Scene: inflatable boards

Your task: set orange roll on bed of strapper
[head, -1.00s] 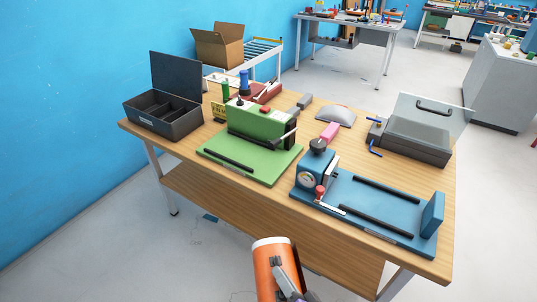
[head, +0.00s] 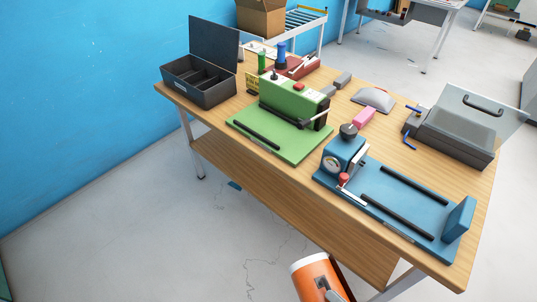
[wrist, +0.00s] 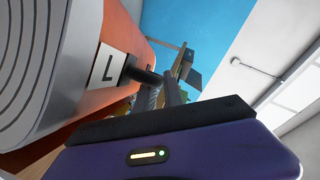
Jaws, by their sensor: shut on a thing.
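The orange roll (head: 308,284), with a pale end, is low in the head view, in front of the table and partly cut off. In the wrist view the orange roll (wrist: 80,100) fills the left side, with a grey ringed end and a white label marked "L". My gripper (wrist: 160,88) is shut on it; the contact is partly hidden. On the table, a blue machine (head: 400,205) has a flat bed with two black rails, a dial, a red-knobbed lever and an upright end plate. A green machine (head: 285,125) with a flat base stands left of it. I cannot tell which is the strapper.
The wooden table (head: 240,100) also holds an open black case (head: 200,85), a red machine (head: 297,66), a pink block (head: 364,118), a grey dome (head: 373,99) and a grey lidded unit (head: 455,135). Floor left of the table is clear.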

